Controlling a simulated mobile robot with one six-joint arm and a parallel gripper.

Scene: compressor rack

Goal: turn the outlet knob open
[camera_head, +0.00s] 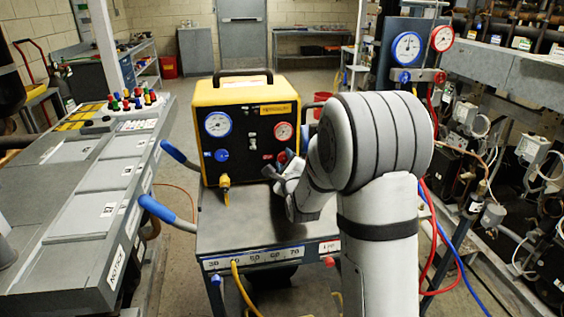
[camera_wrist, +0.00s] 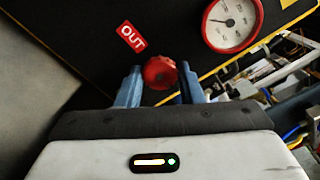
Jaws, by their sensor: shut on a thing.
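The outlet knob (camera_wrist: 160,72) is a red round knob on the black front panel of a yellow-framed machine (camera_head: 245,100). It sits beside a red OUT label (camera_wrist: 131,37) and below a red-rimmed gauge (camera_wrist: 231,22). My gripper (camera_wrist: 159,80) has its blue fingers on either side of the knob and is shut on it. In the head view my gripper (camera_head: 276,170) is at the lower right of the panel and hides most of the knob. A blue knob (camera_head: 222,156) sits under the blue-rimmed gauge (camera_head: 217,124) on the left.
The machine stands on a grey cart (camera_head: 240,227) with blue handles (camera_head: 168,213). A grey console (camera_head: 75,190) is to the left. A rack with pipes, hoses and gauges (camera_head: 407,48) is close on the right. Bare cart top shows in front of the machine.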

